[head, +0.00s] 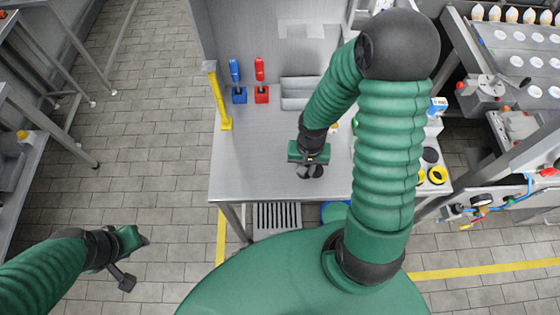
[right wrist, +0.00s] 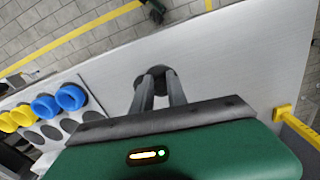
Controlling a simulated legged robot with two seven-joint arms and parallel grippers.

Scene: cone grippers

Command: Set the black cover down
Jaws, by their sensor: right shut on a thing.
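My right gripper (head: 311,168) is low over the steel table (head: 265,155), near its front edge. In the right wrist view its two fingers (right wrist: 159,88) are shut on the round black cover (right wrist: 157,74). The cover is partly hidden by the fingers. I cannot tell whether it touches the tabletop. My left gripper (head: 134,260) is off the table to the left, above the floor, with its fingers apart and nothing between them.
A rack with blue cups (right wrist: 70,97), yellow cups (right wrist: 22,115) and dark round places is on the table's right.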

